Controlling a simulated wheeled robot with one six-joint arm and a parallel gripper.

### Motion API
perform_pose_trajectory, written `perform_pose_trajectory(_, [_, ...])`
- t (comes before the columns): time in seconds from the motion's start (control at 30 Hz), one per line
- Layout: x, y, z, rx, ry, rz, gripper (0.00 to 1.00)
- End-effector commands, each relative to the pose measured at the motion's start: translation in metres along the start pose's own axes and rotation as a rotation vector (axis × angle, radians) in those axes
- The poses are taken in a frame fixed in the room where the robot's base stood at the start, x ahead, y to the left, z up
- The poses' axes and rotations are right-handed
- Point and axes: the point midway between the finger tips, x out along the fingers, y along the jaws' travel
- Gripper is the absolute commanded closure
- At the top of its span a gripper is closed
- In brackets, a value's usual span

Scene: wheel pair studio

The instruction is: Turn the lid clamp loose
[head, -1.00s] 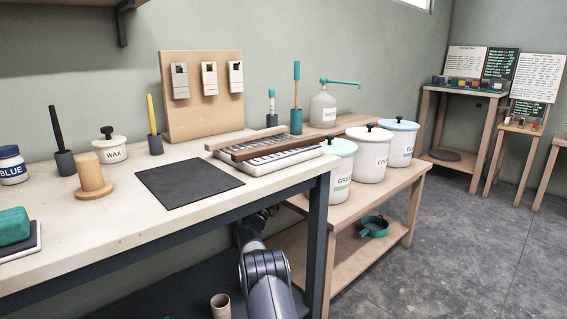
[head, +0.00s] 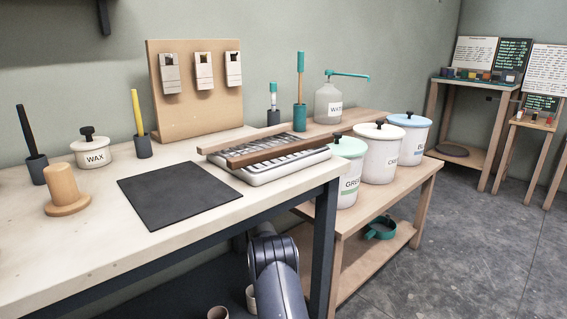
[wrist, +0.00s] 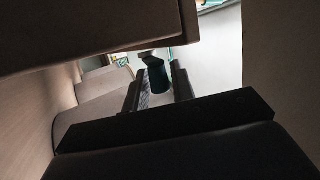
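In the wrist view my gripper (wrist: 158,90) has two dark fingers set apart. A dark green, roughly cylindrical piece (wrist: 156,74) shows between or just beyond them; I cannot tell whether they touch it or whether it is the lid clamp. No lid clamp can be made out for sure in the head view. There, lidded pots stand on the low bench: the green-labelled pot (head: 347,178), a white pot (head: 378,155) and a blue-lidded pot (head: 410,140). My gripper is hidden from the head view; only an arm link shows below the table's front edge.
The worktable (head: 90,242) holds a black mat (head: 178,196), a tray (head: 280,160) with wooden bars, and a wax pot (head: 92,154). A teal pan (head: 380,228) lies on the bench's lower shelf. The dark table leg (head: 325,245) stands close to my arm. Floor at right is clear.

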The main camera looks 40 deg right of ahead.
Motion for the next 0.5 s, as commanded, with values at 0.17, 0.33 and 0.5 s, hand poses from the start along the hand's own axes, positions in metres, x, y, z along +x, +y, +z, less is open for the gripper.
perform_pose_trajectory(0.17, [-0.0001, 0.0001, 0.0001, 0.0, 0.0, 0.0, 0.91])
perform_pose_trajectory(0.33, [-0.0002, 0.0002, 0.0002, 0.0, 0.0, 0.0, 1.0])
perform_pose_trajectory(0.5, [-0.0004, 0.003, 0.0005, -0.01, 0.002, -0.023, 1.0])
